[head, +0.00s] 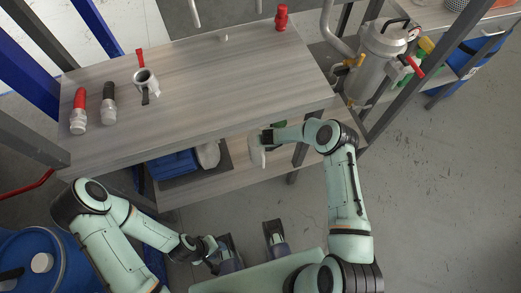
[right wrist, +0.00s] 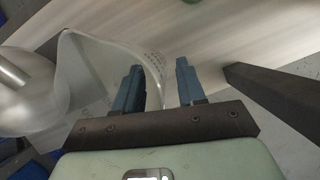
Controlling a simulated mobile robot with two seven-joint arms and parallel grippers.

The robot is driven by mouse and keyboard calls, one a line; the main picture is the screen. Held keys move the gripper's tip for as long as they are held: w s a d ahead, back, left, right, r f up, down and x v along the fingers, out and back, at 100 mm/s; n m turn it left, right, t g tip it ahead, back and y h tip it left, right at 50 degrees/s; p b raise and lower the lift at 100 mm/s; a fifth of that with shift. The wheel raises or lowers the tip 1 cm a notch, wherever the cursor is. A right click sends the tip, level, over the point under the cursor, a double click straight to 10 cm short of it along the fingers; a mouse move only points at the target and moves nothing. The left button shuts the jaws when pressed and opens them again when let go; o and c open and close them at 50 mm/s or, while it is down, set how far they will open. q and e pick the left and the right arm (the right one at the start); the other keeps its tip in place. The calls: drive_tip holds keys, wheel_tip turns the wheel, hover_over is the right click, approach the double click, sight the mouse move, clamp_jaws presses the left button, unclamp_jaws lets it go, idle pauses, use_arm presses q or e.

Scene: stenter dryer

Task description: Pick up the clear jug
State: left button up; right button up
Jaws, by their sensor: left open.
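The clear jug (right wrist: 95,65) fills the left middle of the right wrist view, a see-through vessel with faint printed marks near its curved rim. My right gripper (right wrist: 158,80) is open there, with its two blue-grey fingers apart. The jug's edge reaches into the gap between them; I cannot tell whether they touch it. In the head view a pale piece, probably the jug (head: 257,154), shows by the table's front edge at the end of my right arm. My left gripper (head: 252,246) is open and empty, low over the floor.
A steel vessel (head: 378,62) stands right. Floor at lower right is clear.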

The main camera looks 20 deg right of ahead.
drive_tip(key=shift+a+r, duration=0.1)
drive_tip(key=shift+c, duration=0.7)
clamp_jaws()
